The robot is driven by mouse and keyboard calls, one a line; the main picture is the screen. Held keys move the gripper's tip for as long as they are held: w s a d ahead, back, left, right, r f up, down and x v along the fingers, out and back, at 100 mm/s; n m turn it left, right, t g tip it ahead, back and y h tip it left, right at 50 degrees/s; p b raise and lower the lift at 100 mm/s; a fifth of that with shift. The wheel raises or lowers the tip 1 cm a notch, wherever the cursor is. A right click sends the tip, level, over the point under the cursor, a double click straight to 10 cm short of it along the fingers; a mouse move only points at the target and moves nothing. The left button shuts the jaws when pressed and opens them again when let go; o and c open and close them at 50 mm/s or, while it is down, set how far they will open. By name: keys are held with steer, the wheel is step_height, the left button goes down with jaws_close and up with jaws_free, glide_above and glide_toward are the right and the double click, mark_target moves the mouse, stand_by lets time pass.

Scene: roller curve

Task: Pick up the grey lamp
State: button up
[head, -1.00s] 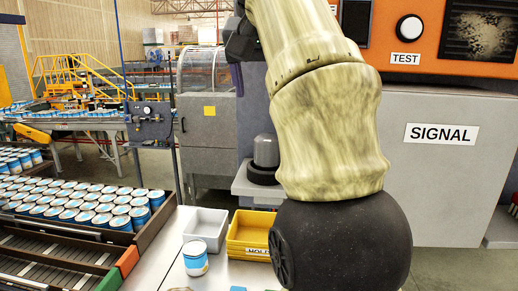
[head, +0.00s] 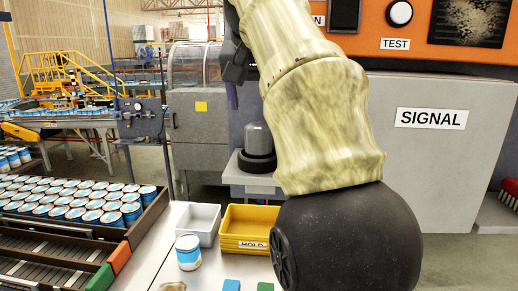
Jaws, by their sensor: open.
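The grey lamp (head: 257,137) has a rounded grey top and a wide black base. It stands upright on a light grey ledge (head: 236,179) in front of the dark machine side, left of my arm. Nothing touches it that I can see. My pale mottled arm and its large black joint fill the middle of the head view, just right of the lamp. A dark part of my arm shows above and left of the lamp, partly hidden behind the pale link. My gripper's fingers cannot be made out.
A yellow HOLD bin (head: 250,228), a white tray (head: 203,222) and a blue-white can (head: 188,252) are on the table below. An orange panel (head: 430,30) and grey SIGNAL cabinet (head: 440,150) stand right. Rows of cans (head: 75,205) fill the left.

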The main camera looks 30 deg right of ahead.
mark_target(259, 124)
steer(key=x, duration=0.5)
steer(key=shift+w+d+f, duration=0.1)
steer(key=shift+w+f, duration=0.1)
steer(key=shift+p+x, duration=0.75)
steer(key=shift+x, duration=0.25)
steer(key=shift+p+x, duration=0.35)
steer(key=shift+x, duration=1.15)
steer(key=shift+a, duration=0.25)
steer(key=c, duration=1.1)
